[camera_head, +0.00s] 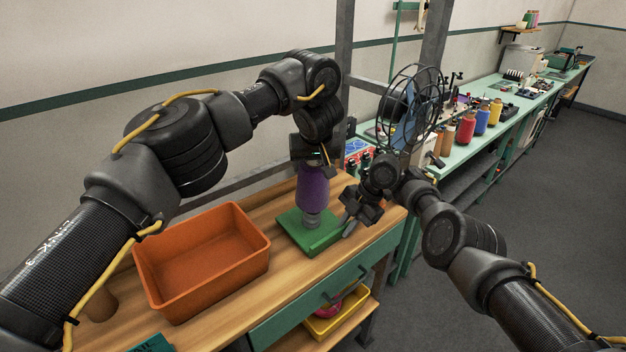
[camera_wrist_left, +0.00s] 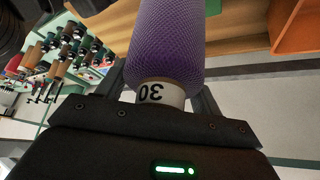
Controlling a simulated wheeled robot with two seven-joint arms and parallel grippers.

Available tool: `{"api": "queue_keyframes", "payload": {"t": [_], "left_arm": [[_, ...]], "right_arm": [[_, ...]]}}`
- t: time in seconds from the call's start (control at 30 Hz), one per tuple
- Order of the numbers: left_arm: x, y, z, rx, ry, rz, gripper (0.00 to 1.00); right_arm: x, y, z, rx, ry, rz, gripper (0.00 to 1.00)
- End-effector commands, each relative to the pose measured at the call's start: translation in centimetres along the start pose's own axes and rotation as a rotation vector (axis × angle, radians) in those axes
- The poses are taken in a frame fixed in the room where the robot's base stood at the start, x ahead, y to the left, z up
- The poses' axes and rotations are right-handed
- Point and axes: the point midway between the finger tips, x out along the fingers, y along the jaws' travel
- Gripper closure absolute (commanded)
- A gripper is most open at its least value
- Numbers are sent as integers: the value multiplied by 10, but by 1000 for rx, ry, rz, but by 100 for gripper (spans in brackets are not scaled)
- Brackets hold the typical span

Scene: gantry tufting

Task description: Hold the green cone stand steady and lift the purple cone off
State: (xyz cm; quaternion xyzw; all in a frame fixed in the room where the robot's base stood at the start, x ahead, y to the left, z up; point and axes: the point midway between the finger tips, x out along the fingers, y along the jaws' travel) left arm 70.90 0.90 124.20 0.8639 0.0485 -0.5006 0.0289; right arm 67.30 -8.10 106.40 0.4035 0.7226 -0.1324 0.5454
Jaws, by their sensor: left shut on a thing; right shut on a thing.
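The purple cone (camera_head: 313,187) stands upright above the green cone stand (camera_head: 294,236) on the wooden table. A grey part shows between the purple yarn and the stand; I cannot tell whether the cone is raised. My left gripper (camera_head: 312,163) comes from above and is shut on the cone's top.
An orange bin (camera_head: 205,262) stands left of the stand on the wooden table (camera_head: 275,275). A yellow tray (camera_head: 336,318) is on the shelf below. A black wire-cage fan (camera_head: 412,105) stands behind my right wrist. A green bench (camera_head: 456,150) with several spools runs along the wall.

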Motion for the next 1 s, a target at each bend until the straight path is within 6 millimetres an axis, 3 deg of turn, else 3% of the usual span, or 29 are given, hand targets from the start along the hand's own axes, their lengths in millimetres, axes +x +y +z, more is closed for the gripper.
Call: {"api": "queue_keyframes", "payload": {"t": [0.03,0.1,0.53,0.57,0.73,1.0], "left_arm": [[-8,-2,-7,-3,9,-4,74],[-17,-2,-12,-1,10,-5,87],[-28,-1,-17,-1,4,-2,87],[-28,-1,-17,-1,3,-2,87],[-28,-1,-17,-1,3,-2,87],[-28,-1,-17,-1,3,-2,87]], "right_arm": [[6,-4,0,2,5,-11,100],[6,-4,0,2,4,-11,100],[6,-4,0,1,5,-12,100],[6,-4,0,1,5,-12,83],[5,-4,0,1,4,-9,61],[2,-2,0,1,2,-5,61]]}}
